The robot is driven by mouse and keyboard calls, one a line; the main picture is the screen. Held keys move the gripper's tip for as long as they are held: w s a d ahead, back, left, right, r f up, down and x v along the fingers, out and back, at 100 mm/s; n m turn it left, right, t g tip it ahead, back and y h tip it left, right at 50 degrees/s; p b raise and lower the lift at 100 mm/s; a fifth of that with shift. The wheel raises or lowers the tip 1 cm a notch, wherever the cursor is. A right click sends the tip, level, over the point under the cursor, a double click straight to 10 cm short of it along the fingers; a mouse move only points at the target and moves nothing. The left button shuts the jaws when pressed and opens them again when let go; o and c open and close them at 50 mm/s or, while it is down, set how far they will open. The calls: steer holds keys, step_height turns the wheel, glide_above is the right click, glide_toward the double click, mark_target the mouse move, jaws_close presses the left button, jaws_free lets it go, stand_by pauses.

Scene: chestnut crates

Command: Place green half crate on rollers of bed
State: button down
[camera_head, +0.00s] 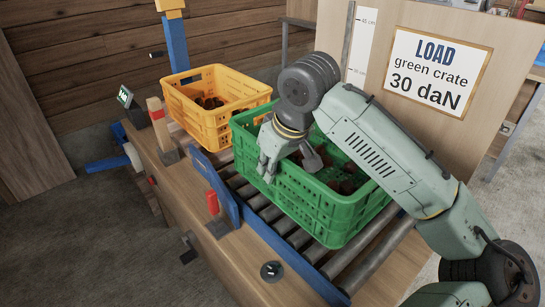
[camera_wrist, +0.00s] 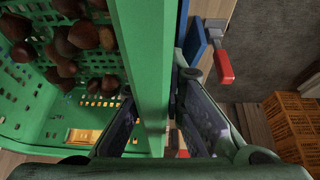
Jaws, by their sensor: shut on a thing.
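The green half crate (camera_head: 325,212) is over the rollers (camera_head: 365,255) of the bed, with brown chestnuts inside. I cannot tell whether its base touches the rollers. My gripper (camera_head: 272,165) is at the crate's left wall, near the top rim. In the wrist view, my gripper's fingers (camera_wrist: 157,95) stand on both sides of the green wall (camera_wrist: 145,50) and are shut on it. The chestnuts (camera_wrist: 75,40) also show there, inside the crate. My arm hides part of the crate's far side and contents.
A yellow crate (camera_head: 207,122) with chestnuts stands behind the green one. A blue rail (camera_head: 258,232) and a red-handled clamp (camera_head: 212,202) edge the bed. A board (camera_head: 390,103) with a load sign rises behind.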

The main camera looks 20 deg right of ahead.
mark_target(286, 163)
steer(key=shift+f, duration=1.65)
steer(key=c, duration=1.7)
jaws_free()
steer(key=b+v, duration=0.1)
steer(key=v, duration=1.1)
